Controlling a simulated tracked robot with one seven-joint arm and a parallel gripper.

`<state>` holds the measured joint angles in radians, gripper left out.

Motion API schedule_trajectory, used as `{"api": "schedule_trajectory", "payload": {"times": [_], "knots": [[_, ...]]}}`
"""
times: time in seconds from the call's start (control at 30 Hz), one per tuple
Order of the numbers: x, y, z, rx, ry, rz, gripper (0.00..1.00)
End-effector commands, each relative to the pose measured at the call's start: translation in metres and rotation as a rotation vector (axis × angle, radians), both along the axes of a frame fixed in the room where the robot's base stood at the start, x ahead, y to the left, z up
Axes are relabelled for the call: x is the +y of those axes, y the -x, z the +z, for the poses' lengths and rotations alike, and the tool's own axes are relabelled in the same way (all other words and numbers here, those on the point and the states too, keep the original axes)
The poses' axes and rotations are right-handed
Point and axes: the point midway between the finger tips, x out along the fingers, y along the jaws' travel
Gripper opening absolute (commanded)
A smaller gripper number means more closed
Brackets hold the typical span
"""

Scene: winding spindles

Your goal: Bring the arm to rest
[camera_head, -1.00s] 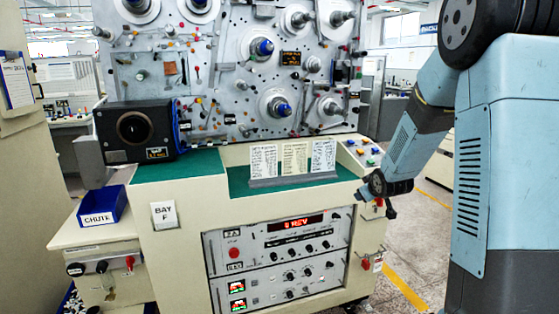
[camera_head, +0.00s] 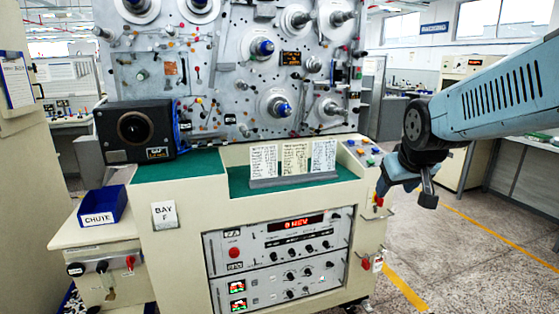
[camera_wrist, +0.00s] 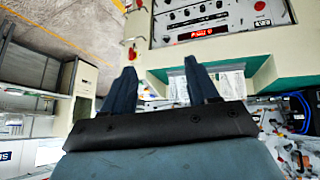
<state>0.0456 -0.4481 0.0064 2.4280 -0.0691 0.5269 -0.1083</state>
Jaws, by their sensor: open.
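My gripper (camera_head: 405,190) hangs in the air at the right of the cream winding machine (camera_head: 180,245), beside its right edge, with nothing held. My blue arm reaches in from the right edge of the head view. In the wrist view my gripper (camera_wrist: 158,68) shows two dark fingers spread apart with an empty gap. Beyond them the machine's front panel (camera_wrist: 205,15) and the green work surface (camera_wrist: 170,74) appear upside down.
A blue bin marked CHUTE (camera_head: 103,206) stands on the left side shelf. Several cards stand in a grey holder (camera_head: 293,180) on the green top. Small buttons (camera_head: 362,150) sit near my gripper. Floor (camera_head: 470,265) to the right is clear, with a yellow line.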

Motion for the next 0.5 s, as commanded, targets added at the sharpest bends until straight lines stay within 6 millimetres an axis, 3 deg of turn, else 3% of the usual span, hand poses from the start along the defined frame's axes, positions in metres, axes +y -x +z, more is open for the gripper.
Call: {"api": "schedule_trajectory", "payload": {"times": [0.1,0.3,0.5], "knots": [[0.006,0.038,0.008,0.031,-0.034,-0.026,0.59],[0.016,0.096,0.012,0.091,-0.088,-0.062,0.59],[0.020,0.129,0.011,0.129,-0.118,-0.081,0.59]]}}
